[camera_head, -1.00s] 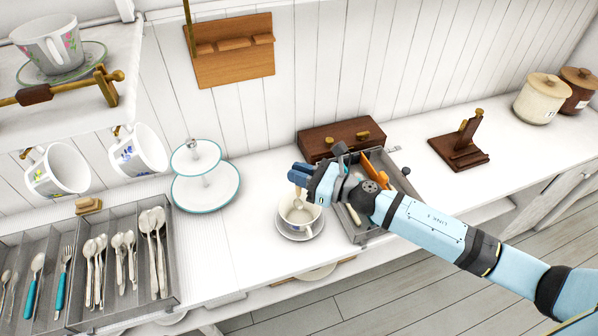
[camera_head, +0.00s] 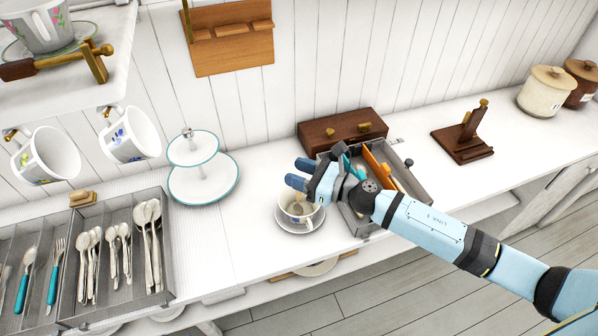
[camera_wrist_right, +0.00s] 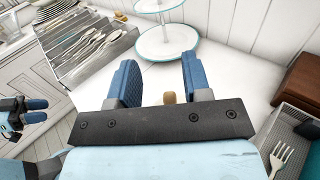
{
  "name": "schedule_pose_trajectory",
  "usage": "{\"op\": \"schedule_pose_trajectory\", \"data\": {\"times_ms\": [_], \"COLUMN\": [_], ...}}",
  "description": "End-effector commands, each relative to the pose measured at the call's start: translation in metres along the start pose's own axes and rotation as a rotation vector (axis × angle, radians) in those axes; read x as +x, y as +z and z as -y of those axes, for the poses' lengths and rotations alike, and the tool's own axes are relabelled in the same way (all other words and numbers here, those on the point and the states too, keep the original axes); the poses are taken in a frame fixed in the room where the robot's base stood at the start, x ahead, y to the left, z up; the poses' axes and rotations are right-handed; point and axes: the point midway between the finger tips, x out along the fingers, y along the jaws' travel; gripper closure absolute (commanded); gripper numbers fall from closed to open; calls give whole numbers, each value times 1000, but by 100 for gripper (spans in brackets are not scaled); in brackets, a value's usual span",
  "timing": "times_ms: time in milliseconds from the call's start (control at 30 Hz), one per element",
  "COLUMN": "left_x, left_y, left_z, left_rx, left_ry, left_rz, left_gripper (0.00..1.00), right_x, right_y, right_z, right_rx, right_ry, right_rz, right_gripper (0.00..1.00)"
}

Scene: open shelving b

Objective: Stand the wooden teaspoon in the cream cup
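The cream cup (camera_head: 290,217) stands upright on a saucer (camera_head: 285,226) on the counter. The wooden teaspoon (camera_head: 298,207) is in the cup; its upper part is partly hidden by my right gripper in the head view. In the right wrist view the pale brown end of its handle (camera_wrist_right: 169,98) shows between the fingers, apart from both. My right gripper (camera_head: 301,174) is above the cup with its fingers spread; it also shows open in the wrist view (camera_wrist_right: 161,82). My left gripper (camera_wrist_right: 32,112) shows only small at the wrist view's left edge, its opening unclear.
A grey tray (camera_head: 423,203) with utensils lies right of the cup, by a dark wooden box (camera_head: 342,129). A two-tier stand (camera_head: 203,190) and a cutlery tray (camera_head: 168,240) are to the left. Cups (camera_head: 132,137) hang from hooks. Counter between stand and cup is clear.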

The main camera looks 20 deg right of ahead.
Motion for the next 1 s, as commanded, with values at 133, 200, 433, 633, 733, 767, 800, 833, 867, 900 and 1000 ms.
{"op": "schedule_pose_trajectory", "data": {"times_ms": [133,200,433,633,733,767,800,833,867,900,1000], "left_x": [0,0,5,14,16,17,18,18,18,18,19], "left_y": [0,0,9,24,28,29,29,28,27,26,26], "left_z": [0,0,0,0,-1,-1,-1,-1,-1,-1,-1], "left_rx": [0,0,0,-3,-10,-11,-13,-15,-16,-18,-22], "left_ry": [0,0,1,2,4,4,4,4,4,5,5], "left_rz": [0,0,3,11,17,17,16,15,14,13,15], "left_gripper": [57,57,57,57,57,57,57,57,57,57,57], "right_x": [0,-1,-27,-74,-95,-101,-108,-112,-117,-122,-131], "right_y": [0,0,-4,-6,-5,-5,-4,-4,-3,-3,-2], "right_z": [0,0,0,0,-1,-1,0,-1,0,0,0], "right_rx": [0,0,1,2,2,2,1,1,1,2,2], "right_ry": [0,0,-1,-1,0,0,-1,0,-1,0,0], "right_rz": [0,0,-3,-3,-3,-3,-3,-3,-2,-2,0], "right_gripper": [55,55,55,55,55,55,55,55,55,55,55]}}
